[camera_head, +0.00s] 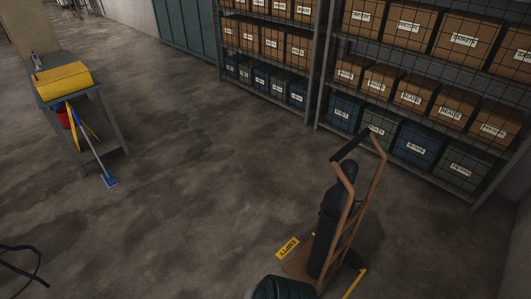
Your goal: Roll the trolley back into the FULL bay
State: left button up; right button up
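The trolley (364,200) is an orange-brown, two-wheeled hand truck with a black handle bar at its top, in the lower right of the head view. It carries a tall dark gas cylinder (328,232) and appears upright. It stands by yellow floor marks with a yellow label reading EMPTY (287,248). No label reading FULL shows. Neither of my grippers can be made out in this view, and nothing is touching the trolley handle.
Shelves with brown and dark boxes (415,92) line the back and right. A grey workbench (113,120) with a yellow case (63,82) stands left, a blue-headed broom (110,181) leaning there. A dark ribbed object (284,288) is cut off below. The middle floor is clear.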

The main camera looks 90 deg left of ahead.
aim_at(315, 263)
jog(key=u, duration=2.25)
